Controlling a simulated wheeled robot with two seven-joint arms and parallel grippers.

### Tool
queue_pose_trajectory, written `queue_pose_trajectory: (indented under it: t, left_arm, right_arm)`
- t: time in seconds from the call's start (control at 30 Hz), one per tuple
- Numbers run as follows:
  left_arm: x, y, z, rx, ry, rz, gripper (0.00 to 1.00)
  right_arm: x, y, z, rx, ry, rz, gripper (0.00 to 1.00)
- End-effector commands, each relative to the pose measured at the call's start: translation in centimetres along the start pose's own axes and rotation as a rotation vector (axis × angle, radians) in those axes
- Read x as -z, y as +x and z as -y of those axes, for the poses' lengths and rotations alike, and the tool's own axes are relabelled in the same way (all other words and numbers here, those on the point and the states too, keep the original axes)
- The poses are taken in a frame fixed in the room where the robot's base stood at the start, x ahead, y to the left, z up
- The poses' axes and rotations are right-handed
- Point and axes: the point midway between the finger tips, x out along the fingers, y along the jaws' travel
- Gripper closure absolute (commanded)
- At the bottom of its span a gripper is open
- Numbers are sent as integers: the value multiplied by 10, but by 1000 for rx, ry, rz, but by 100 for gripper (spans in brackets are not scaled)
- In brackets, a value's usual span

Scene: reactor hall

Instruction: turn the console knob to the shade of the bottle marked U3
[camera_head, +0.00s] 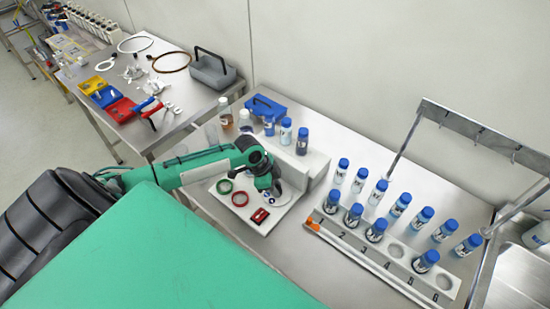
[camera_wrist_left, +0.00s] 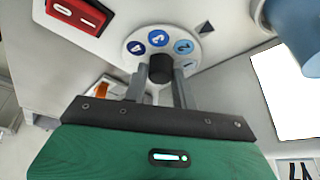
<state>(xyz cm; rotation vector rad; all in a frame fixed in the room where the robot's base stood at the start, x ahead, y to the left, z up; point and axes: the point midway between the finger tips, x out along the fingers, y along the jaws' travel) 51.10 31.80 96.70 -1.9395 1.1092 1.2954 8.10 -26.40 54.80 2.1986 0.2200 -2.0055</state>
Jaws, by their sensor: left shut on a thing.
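My left gripper (camera_wrist_left: 160,82) is shut on the black console knob (camera_wrist_left: 160,66), one finger on each side. The knob stands on a white round dial (camera_wrist_left: 134,46) with numbered discs in several blue shades, darker at left and lighter at right. A dark triangle mark (camera_wrist_left: 206,28) lies beside the dial. In the head view the left gripper (camera_head: 279,188) is over the white console (camera_head: 283,216) and hides the knob. Blue-capped bottles (camera_head: 376,230) stand in and behind a numbered rack (camera_head: 375,262); I cannot read which is marked U3. My right gripper is out of view.
A red switch (camera_wrist_left: 80,14) sits beside the dial; it also shows in the head view (camera_head: 260,215). Several bottles (camera_head: 302,141) stand behind the console. A metal rail frame (camera_head: 470,128) and a sink (camera_head: 515,275) are at right. A tool table (camera_head: 150,140) is at back left.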

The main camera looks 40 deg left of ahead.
Motion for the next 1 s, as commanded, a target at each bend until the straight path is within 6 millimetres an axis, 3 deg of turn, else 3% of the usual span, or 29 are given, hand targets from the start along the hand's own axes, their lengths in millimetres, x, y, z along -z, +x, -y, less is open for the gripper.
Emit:
queue_pose_trajectory:
  t: [0.13,0.17,0.23,0.27,0.67,0.77,1.0]
  left_arm:
    - [1,0,1,2,0,-2,95]
    - [1,0,0,2,0,-2,67]
    - [1,0,0,2,0,-1,53]
    - [1,0,0,2,0,-1,51]
    - [-1,-7,1,1,0,0,51]
    - [-1,-20,1,3,2,0,51]
    - [-2,-69,2,5,3,1,51]
  right_arm:
    - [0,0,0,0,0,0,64]
    - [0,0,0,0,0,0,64]
    - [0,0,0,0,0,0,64]
    - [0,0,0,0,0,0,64]
    - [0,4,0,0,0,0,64]
    - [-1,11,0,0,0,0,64]
    - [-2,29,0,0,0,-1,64]
